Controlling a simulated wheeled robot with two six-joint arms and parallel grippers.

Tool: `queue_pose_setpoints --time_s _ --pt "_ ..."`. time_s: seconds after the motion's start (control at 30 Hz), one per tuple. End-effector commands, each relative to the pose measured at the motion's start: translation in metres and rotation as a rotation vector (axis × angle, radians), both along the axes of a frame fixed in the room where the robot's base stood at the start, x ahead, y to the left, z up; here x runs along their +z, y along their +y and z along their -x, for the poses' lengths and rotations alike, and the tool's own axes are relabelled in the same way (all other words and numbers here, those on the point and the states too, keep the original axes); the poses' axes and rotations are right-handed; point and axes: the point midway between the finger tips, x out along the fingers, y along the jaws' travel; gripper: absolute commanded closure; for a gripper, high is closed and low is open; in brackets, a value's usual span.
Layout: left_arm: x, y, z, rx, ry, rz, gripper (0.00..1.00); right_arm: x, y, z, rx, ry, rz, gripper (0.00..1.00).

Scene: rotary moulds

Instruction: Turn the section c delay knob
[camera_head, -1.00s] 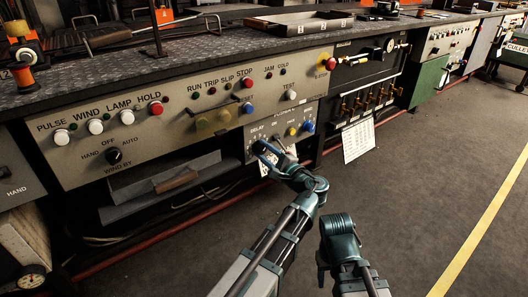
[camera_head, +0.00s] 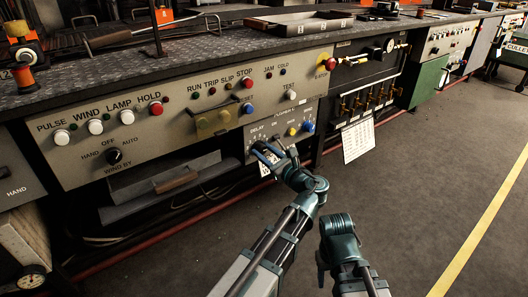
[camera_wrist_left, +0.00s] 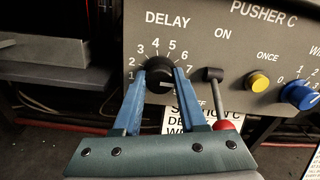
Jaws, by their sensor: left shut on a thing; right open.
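The delay knob (camera_wrist_left: 159,76) is a black round knob under the word DELAY on the grey PUSHER C panel (camera_wrist_left: 225,50), with a dial of numbers around it. A short pale mark shows on its face. My left gripper (camera_wrist_left: 160,80) is shut on the knob, one blue finger on each side. In the head view my left gripper (camera_head: 264,153) reaches the small lower panel (camera_head: 254,131), and its fingers hide most of the knob. My right gripper (camera_head: 321,270) hangs over the floor, away from the panels, open and empty.
Right of the knob are a lever with a red ball (camera_wrist_left: 226,124), a yellow button (camera_wrist_left: 259,82) and a blue knob (camera_wrist_left: 299,95). A printed card (camera_wrist_left: 184,116) hangs below, partly hidden by a finger. The floor (camera_head: 430,190) to the right is clear.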

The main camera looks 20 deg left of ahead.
Motion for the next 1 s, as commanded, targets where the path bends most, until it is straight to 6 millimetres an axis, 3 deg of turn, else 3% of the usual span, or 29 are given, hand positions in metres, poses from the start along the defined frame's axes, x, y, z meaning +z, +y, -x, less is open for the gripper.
queue_pose_setpoints --time_s 0.4,1.0 --pt "-0.0011 -0.0007 0.0004 -0.002 0.156 -0.117 1.0 -0.0003 0.0 0.0 0.0 0.0 0.0 0.5" --pt "-0.0014 -0.0007 0.0006 -0.001 0.185 -0.138 1.0 -0.0004 0.0 0.0 0.0 0.0 0.0 0.5"
